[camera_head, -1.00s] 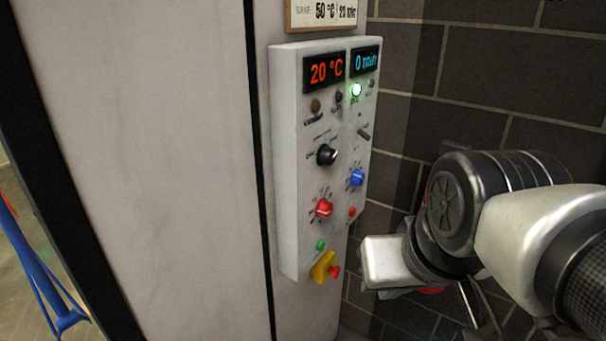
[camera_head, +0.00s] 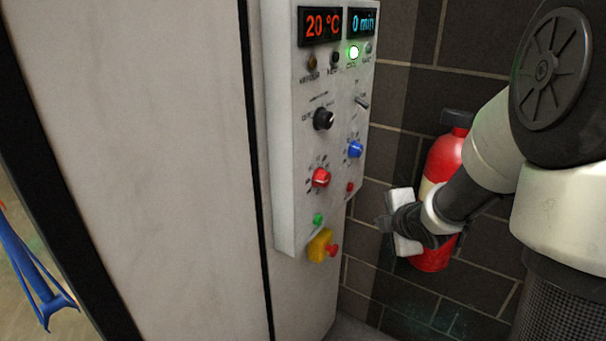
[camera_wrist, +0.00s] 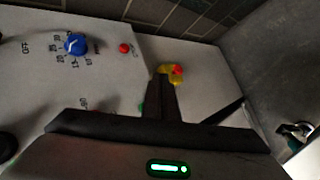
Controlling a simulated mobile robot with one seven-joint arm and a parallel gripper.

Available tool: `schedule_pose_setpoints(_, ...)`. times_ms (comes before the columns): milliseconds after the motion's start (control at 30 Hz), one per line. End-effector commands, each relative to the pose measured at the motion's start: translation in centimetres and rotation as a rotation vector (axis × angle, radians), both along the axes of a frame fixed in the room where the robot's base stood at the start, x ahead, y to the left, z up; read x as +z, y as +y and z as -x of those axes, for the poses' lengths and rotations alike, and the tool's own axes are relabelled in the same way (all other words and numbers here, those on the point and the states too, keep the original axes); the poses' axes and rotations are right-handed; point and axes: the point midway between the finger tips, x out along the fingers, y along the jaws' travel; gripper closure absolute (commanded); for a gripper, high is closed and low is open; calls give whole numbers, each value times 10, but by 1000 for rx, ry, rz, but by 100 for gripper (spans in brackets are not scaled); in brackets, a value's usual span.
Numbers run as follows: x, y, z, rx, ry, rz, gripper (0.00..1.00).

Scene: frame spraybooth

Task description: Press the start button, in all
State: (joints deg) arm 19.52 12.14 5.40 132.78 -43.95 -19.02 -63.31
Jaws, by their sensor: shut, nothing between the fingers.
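The control panel (camera_head: 285,150) is a pale box on the booth wall, with displays reading 20 °C and 0 min. A small green button (camera_head: 318,219) sits low on it, above a yellow block with a red button (camera_head: 322,246). In the wrist view, only a sliver of green shows beside my fingers, and the yellow block (camera_wrist: 164,69) is partly behind their tips. Another small red button (camera_head: 350,187) is higher on the right; it also shows in the wrist view (camera_wrist: 124,48). My gripper (camera_head: 381,223) is shut and empty, right of the panel and apart from it.
A red fire extinguisher (camera_head: 443,160) stands by the brick wall behind my arm. Red (camera_head: 320,177), blue (camera_head: 355,150) and black (camera_head: 323,118) knobs and a toggle switch (camera_head: 362,102) protrude from the panel. A green lamp (camera_head: 353,52) is lit. A blue stand (camera_head: 35,270) is at far left.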

Motion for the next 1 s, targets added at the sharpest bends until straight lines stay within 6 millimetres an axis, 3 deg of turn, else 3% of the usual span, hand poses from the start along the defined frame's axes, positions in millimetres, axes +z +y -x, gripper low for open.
schedule_pose_setpoints(33,-24,3,-6,64,-13,7,100)
schedule_pose_setpoints(233,-57,24,-20,263,-98,26,100)
schedule_pose_setpoints(767,-63,32,-24,317,-129,28,100)
schedule_pose_setpoints(1000,-64,49,-36,318,-129,28,100)
